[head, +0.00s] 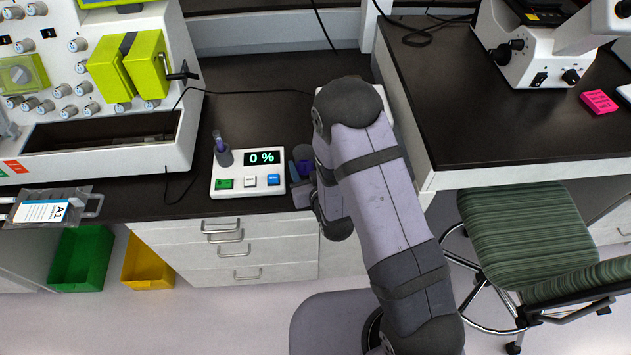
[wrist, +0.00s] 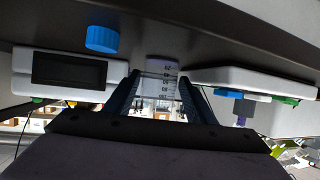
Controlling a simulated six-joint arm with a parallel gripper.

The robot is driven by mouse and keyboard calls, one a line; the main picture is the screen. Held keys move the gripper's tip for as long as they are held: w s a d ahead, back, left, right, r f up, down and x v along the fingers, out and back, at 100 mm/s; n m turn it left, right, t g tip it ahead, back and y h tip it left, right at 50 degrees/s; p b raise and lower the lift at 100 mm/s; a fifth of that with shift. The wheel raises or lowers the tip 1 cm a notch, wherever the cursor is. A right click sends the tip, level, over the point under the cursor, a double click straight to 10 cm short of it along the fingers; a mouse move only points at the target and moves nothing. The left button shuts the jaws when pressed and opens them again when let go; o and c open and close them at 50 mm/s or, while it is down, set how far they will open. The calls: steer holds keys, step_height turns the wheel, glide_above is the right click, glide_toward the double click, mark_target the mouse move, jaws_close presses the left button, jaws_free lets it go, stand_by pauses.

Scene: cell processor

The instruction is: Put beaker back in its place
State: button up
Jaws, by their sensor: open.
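A clear beaker (wrist: 160,72) with printed graduation marks stands between the fingers of my gripper (wrist: 160,86) in the wrist view, which appears upside down. The fingers are open, one on each side of the beaker. I cannot tell whether either finger touches it. In the head view, my gripper (head: 300,170) is low over the dark bench, just right of the white readout device (head: 233,182). My arm hides most of that area, and I cannot make out the beaker clearly there.
The readout device shows 0 % and carries a vial (head: 222,150) in a holder. The wrist view shows a blue cap (wrist: 102,39) and a white unit with a dark display (wrist: 70,70) on the left. A large white machine (head: 100,140) stands at the left.

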mark_target(307, 166)
steer(key=v, duration=0.5)
steer(key=shift+s+r, duration=0.3)
steer(key=shift+r, duration=0.05)
steer(key=p+v, duration=0.2)
steer(key=p, duration=0.2)
steer(key=shift+s+d, duration=0.1)
steer(key=shift+s, duration=0.05)
steer(key=shift+p+v, duration=0.9)
steer(key=shift+p, duration=0.2)
steer(key=shift+f, duration=0.1)
